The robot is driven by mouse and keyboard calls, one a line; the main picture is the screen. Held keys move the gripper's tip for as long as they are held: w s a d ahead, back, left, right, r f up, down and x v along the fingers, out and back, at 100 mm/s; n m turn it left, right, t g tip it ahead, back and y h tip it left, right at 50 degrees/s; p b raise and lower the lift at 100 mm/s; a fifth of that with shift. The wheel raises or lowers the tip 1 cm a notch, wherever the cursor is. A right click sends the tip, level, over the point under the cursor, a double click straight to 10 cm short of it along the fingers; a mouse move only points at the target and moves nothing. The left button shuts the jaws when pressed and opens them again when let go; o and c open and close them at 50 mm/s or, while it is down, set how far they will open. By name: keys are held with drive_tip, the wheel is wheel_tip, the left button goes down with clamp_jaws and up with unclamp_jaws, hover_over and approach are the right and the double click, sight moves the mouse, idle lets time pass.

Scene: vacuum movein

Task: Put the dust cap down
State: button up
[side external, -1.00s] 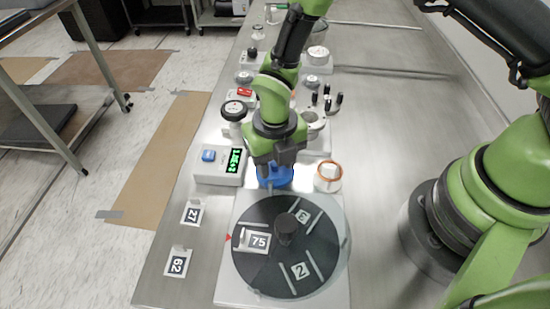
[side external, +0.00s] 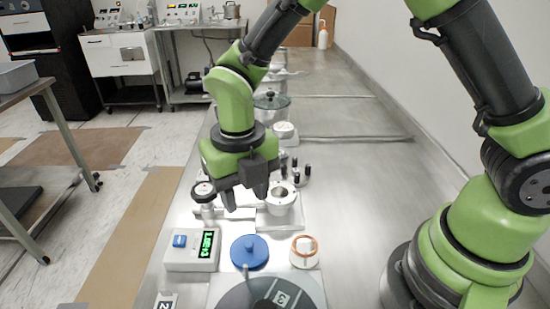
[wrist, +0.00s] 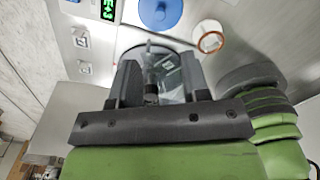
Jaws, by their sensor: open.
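The blue round dust cap (side external: 249,251), with a small knob on top, rests on the bench between the display box and the orange-ringed white part. It also shows at the top of the wrist view (wrist: 160,13). My gripper (side external: 246,197) is open and empty, raised above the bench and apart from the cap. In the wrist view its two fingers (wrist: 163,82) stand wide apart with nothing held between them.
A box with a green display (side external: 192,250) stands left of the cap. A white part with an orange ring (side external: 304,251) stands right. A dark numbered turntable (side external: 245,295) is in front. A metal flanged port (side external: 283,197) is behind. The bench at right is clear.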

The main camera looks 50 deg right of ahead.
drive_tip(key=s+d+r+m+t+y, duration=0.15)
drive_tip(key=d+r+m, duration=0.25)
drive_tip(key=r+m, duration=0.4)
drive_tip(key=s+d+r+m+t, duration=0.25)
drive_tip(key=r+m, duration=0.35)
drive_tip(key=m, duration=0.3)
drive_tip(key=s+d+r+m+t, duration=0.1)
drive_tip(key=s+m, duration=0.4)
drive_tip(key=m, duration=0.5)
drive_tip(key=s+d+r+m+t, duration=0.2)
drive_tip(key=s+m, duration=0.3)
drive_tip(key=m, duration=0.5)
drive_tip(key=shift+s+d+r, duration=0.35)
drive_tip(key=shift+d+r, duration=0.2)
drive_tip(key=shift+d, duration=0.35)
